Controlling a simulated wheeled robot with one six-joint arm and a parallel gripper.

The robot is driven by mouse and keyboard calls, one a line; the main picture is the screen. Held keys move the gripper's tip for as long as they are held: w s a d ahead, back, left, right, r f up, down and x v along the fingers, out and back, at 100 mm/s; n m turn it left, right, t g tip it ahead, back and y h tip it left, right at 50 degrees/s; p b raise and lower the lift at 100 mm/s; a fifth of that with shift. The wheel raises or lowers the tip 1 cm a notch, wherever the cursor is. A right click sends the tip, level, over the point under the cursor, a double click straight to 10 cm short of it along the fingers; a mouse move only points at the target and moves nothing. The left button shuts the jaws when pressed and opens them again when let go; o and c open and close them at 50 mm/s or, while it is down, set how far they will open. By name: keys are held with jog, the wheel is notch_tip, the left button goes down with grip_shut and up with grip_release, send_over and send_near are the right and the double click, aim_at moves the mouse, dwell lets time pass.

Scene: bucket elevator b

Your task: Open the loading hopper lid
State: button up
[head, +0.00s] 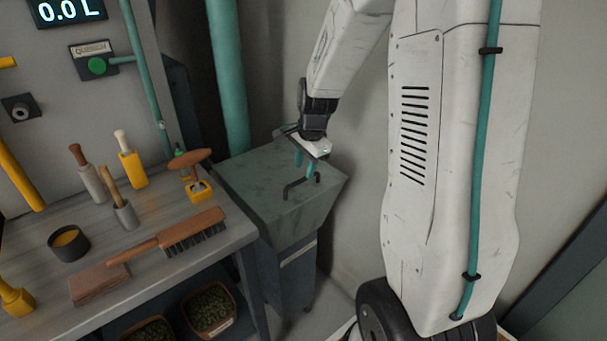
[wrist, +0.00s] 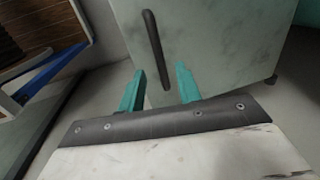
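The loading hopper (head: 296,243) is a grey-green box standing right of the workbench. Its flat lid (head: 255,178) lies shut on top, with a dark bar handle (head: 301,186) near its front right. In the wrist view the lid (wrist: 222,45) fills the upper right, and the handle (wrist: 154,48) runs up and down ahead of the fingers. My gripper (head: 305,170) has teal fingers and hangs over the lid, just behind the handle in the head view. Contact with the lid cannot be told.
The workbench (head: 190,222) at left holds a brush (head: 190,233), a dark cup (head: 68,243), and several handled tools. A teal pipe (head: 228,75) rises behind the hopper. A panel with a green button (head: 97,66) and display (head: 68,10) is at the upper left.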

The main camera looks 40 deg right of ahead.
aim_at(303, 179)
jog(key=shift+w+f, duration=0.2)
jog(key=shift+f, duration=0.7)
jog(key=shift+w+f, duration=0.15)
jog(key=shift+f, duration=0.75)
